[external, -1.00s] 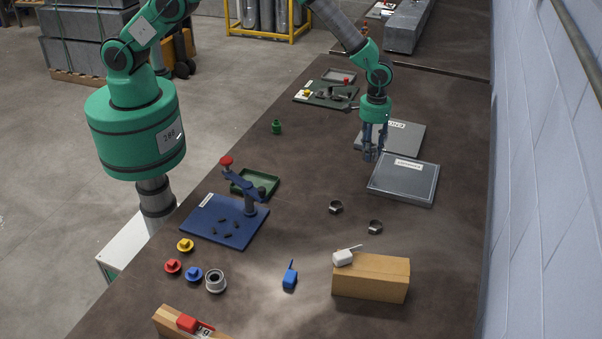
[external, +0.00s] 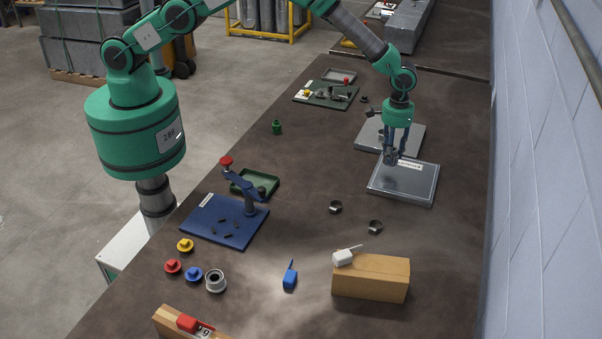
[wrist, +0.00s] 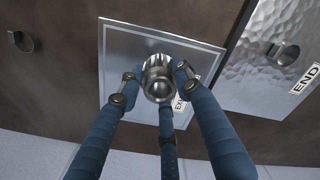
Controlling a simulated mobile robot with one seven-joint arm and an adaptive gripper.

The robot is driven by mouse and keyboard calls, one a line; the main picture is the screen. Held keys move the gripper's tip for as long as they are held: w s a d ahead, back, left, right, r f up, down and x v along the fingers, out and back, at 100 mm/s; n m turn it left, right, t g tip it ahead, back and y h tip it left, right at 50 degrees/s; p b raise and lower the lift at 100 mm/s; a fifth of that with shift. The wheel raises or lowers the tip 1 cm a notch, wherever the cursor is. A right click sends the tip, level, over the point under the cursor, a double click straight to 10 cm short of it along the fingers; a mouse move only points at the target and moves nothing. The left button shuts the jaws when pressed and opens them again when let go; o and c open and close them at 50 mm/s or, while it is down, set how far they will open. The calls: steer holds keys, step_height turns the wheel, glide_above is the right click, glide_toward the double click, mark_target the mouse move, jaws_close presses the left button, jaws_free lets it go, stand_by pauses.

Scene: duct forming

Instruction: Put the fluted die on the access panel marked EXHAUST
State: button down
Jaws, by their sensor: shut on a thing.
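My gripper (external: 392,158) is shut on a shiny metal die, seen end-on between the fingers in the wrist view (wrist: 158,82). The die is over a grey access panel (external: 402,190), whose partly hidden label shows "EX" in the wrist view (wrist: 181,104). I cannot tell whether the die touches the panel. In the external view the fingers are above the panel's far left part. A second panel (external: 409,138), marked END in the wrist view (wrist: 240,85), lies just behind it.
A metal ring-like piece (wrist: 283,54) sits on the END panel. Two dark metal rings (external: 335,207) (external: 375,227) lie on the table in front of the panels. A cardboard box (external: 370,280) with a white tool on it stands nearer. The table's middle is mostly clear.

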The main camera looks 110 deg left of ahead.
steer(key=shift+f, duration=1.7)
steer(key=shift+f, duration=0.15)
steer(key=c, duration=1.2)
jaws_free()
step_height(320, 180, up, 12)
